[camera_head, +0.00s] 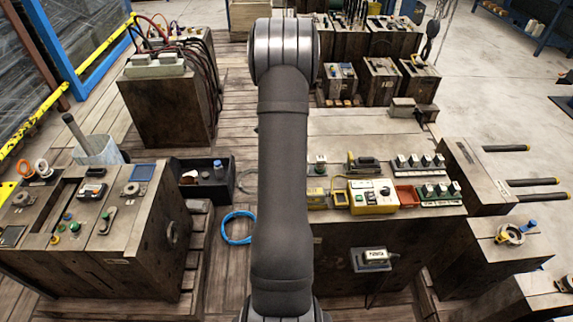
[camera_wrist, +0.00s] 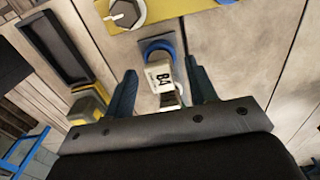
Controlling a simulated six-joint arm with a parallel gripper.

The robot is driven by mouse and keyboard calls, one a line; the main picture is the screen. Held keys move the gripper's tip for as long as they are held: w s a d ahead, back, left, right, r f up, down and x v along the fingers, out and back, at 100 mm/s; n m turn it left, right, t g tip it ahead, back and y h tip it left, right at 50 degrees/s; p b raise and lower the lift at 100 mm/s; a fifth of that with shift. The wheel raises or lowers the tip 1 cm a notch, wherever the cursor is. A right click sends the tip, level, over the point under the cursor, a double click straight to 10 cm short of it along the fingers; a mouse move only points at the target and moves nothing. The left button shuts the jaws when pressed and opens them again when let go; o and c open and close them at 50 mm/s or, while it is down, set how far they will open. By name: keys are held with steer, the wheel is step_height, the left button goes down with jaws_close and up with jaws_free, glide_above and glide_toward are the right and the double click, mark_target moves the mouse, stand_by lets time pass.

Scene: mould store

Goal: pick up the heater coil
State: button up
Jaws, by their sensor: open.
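My gripper (camera_wrist: 158,92) is open in the wrist view, its two dark blue-grey fingers apart. I cannot tell for sure whether this is the heater coil. In the head view my arm hides the gripper and the spot beneath it.
A yellow plate with a round knob (camera_wrist: 125,12) lies beyond the item. A yellow and dark block (camera_wrist: 88,103) is left of the fingers. In the head view, a yellow control box (camera_head: 371,197) stands right of my arm; a blue hose ring (camera_head: 238,227) lies left on the planks.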

steer(key=shift+f, duration=0.5)
jaws_close()
steer(key=shift+r, duration=0.15)
